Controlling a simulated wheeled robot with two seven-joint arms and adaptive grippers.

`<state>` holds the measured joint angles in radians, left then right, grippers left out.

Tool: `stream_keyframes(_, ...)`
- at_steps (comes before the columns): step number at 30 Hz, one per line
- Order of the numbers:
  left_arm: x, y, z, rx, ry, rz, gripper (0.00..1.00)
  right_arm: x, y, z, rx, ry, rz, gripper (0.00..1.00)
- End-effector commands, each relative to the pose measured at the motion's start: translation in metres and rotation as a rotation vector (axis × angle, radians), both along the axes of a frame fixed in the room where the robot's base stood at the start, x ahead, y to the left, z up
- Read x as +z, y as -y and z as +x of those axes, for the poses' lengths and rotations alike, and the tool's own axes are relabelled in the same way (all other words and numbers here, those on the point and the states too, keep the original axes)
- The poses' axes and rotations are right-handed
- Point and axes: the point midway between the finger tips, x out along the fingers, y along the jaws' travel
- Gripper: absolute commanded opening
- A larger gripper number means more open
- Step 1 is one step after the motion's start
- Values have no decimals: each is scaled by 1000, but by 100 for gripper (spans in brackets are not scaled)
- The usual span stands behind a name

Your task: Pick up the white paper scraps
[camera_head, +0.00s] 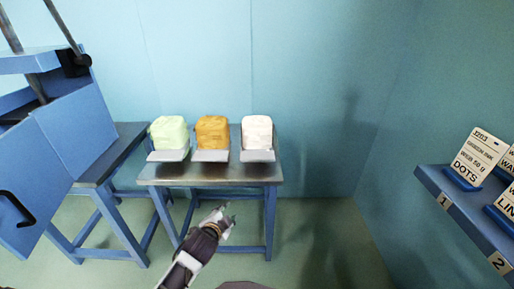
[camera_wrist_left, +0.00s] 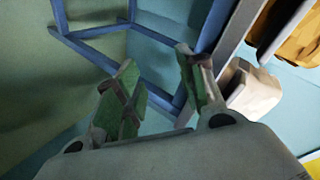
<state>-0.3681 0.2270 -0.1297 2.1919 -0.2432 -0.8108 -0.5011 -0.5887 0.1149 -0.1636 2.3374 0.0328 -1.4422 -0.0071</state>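The white paper scraps (camera_head: 257,133) form a blocky white bundle on a grey tray at the right end of the small blue table (camera_head: 160,174). In the left wrist view, a pale block at the right (camera_wrist_left: 252,92) looks like the same bundle, partly behind a finger. My left gripper (camera_head: 227,212) is below and in front of the table, apart from the bundle. In the left wrist view its green-padded fingers (camera_wrist_left: 160,95) are spread with nothing between them. My right gripper is in neither view.
A green bundle (camera_head: 168,132) and an orange bundle (camera_head: 211,132) sit on trays left of the white one. A large blue press (camera_head: 75,130) stands at the left. A blue shelf (camera_head: 450,200) with signs is at the right. Floor between table and shelf is clear.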

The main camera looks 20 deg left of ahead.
Motion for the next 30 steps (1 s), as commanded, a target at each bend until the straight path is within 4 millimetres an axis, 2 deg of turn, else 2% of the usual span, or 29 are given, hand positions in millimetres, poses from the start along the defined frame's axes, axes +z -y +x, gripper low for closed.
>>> stream_keyframes(6, 44, 1, 39, -137, 206, 226, 39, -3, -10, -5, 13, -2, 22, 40)
stream_keyframes(15, 93, 11, 72, -284, 438, 514, 39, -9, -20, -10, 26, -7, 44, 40)
stream_keyframes(21, 105, 15, 78, -323, 500, 595, 39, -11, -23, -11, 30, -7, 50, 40)
stream_keyframes(30, 106, 15, 78, -325, 504, 600, 39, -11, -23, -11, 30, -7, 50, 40)
